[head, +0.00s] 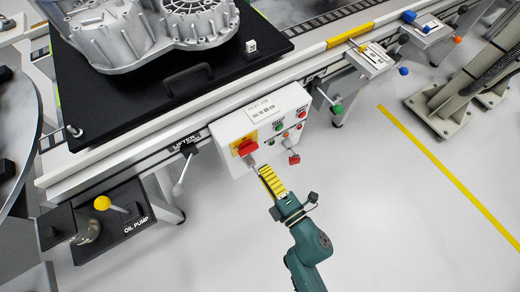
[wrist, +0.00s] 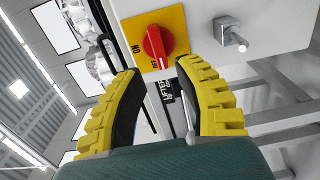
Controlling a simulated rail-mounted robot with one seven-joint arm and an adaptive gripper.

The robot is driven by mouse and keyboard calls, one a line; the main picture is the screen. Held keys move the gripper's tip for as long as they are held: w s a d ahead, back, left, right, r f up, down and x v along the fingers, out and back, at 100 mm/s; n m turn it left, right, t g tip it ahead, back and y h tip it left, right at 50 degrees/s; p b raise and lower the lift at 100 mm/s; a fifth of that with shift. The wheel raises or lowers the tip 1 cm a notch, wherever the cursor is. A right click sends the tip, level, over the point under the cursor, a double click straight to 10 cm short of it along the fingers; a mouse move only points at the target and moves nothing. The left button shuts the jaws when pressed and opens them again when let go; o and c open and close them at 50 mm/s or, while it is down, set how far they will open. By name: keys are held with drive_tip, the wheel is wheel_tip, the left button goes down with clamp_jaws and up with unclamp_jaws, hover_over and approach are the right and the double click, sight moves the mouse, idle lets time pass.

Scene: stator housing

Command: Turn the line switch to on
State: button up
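The line switch is a red rotary knob (head: 246,147) on a yellow plate (head: 237,141), at the left of a white control box (head: 290,100). In the wrist view the red knob (wrist: 158,42) sits near the top centre. The plate carries an ON mark (wrist: 136,49) to its left and an OFF mark (wrist: 160,64) below it. The knob's ridge runs roughly up and down in that picture, its lower end by OFF. My gripper (wrist: 159,70) is open and empty, its yellow-backed fingers apart, just short of the knob. In the head view my gripper (head: 262,168) is in front of the box's lower edge.
Right of the knob are several small buttons (head: 286,135) and a red-tipped lever (head: 293,158). A lifter lever (head: 180,185) hangs to the left, and an oil pump handle (head: 103,203) stands farther left. The floor in front is clear.

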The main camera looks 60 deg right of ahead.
sight(250, 153)
drive_tip(key=shift+x, duration=3.8)
drive_tip(key=shift+w+r, duration=0.1)
drive_tip(key=shift+c, duration=0.3)
clamp_jaws()
